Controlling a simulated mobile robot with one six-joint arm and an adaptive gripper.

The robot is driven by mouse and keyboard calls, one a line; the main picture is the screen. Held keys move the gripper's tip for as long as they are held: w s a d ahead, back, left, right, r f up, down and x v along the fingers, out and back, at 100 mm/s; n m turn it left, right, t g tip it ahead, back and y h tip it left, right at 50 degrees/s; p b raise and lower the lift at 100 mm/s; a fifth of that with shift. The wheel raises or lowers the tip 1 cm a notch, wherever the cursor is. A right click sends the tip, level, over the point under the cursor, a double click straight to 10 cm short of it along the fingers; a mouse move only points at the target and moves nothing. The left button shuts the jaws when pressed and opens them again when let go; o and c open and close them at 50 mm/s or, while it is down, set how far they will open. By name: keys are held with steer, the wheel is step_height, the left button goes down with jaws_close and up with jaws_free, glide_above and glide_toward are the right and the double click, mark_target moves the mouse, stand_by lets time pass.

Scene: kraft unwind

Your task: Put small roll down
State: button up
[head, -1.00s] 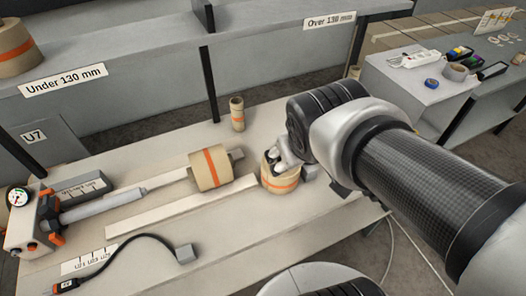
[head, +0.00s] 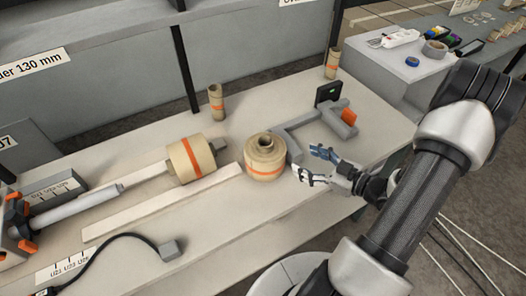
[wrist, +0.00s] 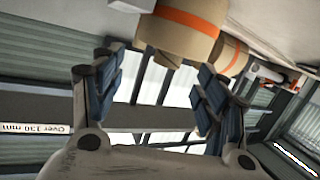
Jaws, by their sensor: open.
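A small tan kraft roll with an orange band (head: 264,167) stands upright on the bench, its core opening facing up. My gripper (head: 316,166) is open and empty just right of the roll, with a gap between them. A second orange-banded roll (head: 190,161) sits on the shaft (head: 80,206) to the left. In the wrist view my open fingers (wrist: 158,78) have nothing between them. Two banded rolls show beyond them, a nearer one (wrist: 180,30) and a farther one (wrist: 232,58); I cannot tell which is which.
A grey caliper-like tool with an orange part (head: 348,117) lies behind my gripper. A narrow core tube (head: 216,104) stands at the back, another (head: 333,64) farther right. A long pale bar (head: 165,208) lies in front of the shaft. Bench at front right is clear.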

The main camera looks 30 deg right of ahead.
steer(key=s+t+y, duration=0.1)
steer(key=s+t, duration=0.1)
steer(key=s, duration=0.1)
steer(key=b, duration=0.3)
glide_toward(272, 145)
steer(key=shift+m+y, duration=0.3)
steer(key=shift+y, duration=0.1)
steer(key=x, duration=0.6)
steer(key=shift+w+a+f, duration=0.2)
steer(key=shift+w+f, duration=0.05)
steer(key=shift+f, duration=0.1)
steer(key=shift+d+b+x, duration=0.15)
steer(key=shift+b+x, duration=0.3)
steer(key=shift+x, duration=1.05)
steer(key=shift+d+b+x, duration=0.15)
steer(key=shift+b+x, duration=0.25)
steer(key=shift+x, duration=1.15)
steer(key=shift+w+r, duration=0.1)
steer(key=shift+w, duration=0.05)
jaws_close()
